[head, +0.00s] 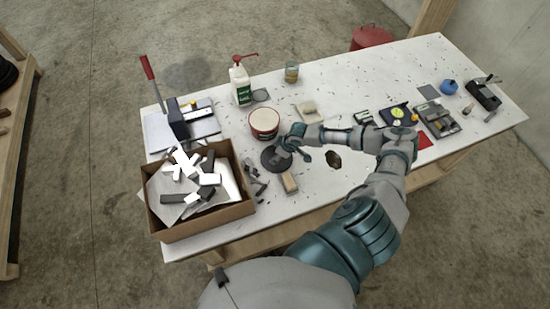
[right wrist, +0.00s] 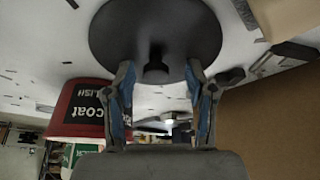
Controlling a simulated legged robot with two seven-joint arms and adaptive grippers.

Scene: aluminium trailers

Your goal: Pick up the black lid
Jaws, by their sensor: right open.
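The black lid (head: 274,160) is a round dark disc lying on the white table (head: 330,95), just in front of a red-and-white can (head: 264,123). In the right wrist view the lid (right wrist: 150,22) fills the top middle, with its black knob (right wrist: 155,71) pointing towards me. My right gripper (head: 287,146) is at the lid in the head view. In the wrist view its open fingers (right wrist: 160,65) stand on either side of the knob, with gaps on both sides. My left gripper is not in view.
A cardboard box (head: 205,221) of scraps stands left of the lid. A small wooden block (head: 289,182) and dark bits lie near the lid. A white bottle (head: 240,83) stands behind the can. Tools and small boxes crowd the table's right side.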

